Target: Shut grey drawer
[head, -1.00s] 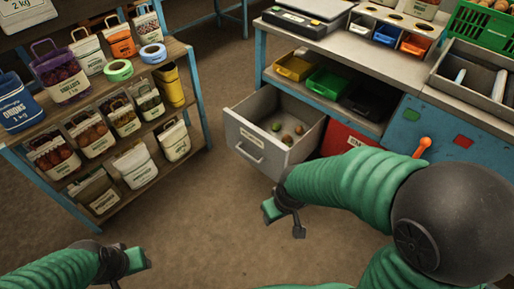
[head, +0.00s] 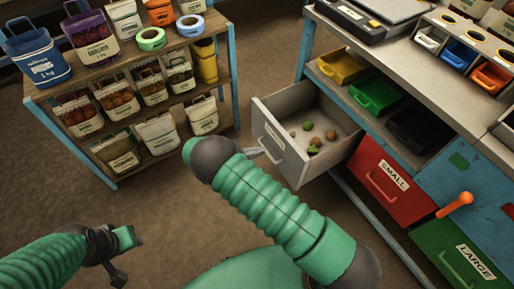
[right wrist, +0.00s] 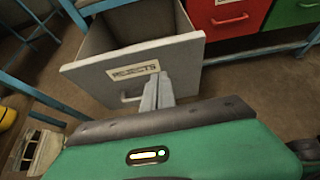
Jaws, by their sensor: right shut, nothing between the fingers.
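The grey drawer (head: 282,140) stands pulled out from the bench, with several small round items in it. In the right wrist view its labelled front (right wrist: 105,80) faces me, with a handle (right wrist: 130,97) low on it. My right gripper (head: 256,151) is shut and empty, its tips at the drawer's front. In the right wrist view the fingers (right wrist: 158,92) overlap the front just right of the handle; I cannot tell if they touch. My left gripper (head: 124,256) is low on the left, away from the drawer; its jaws are unclear.
A red drawer marked SMALL (head: 390,182) and a green one marked LARGE (head: 460,262) sit right of the grey drawer. An orange lever (head: 455,205) sticks out there. A shelf rack of sacks (head: 130,110) stands at left. Bare floor lies between rack and bench.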

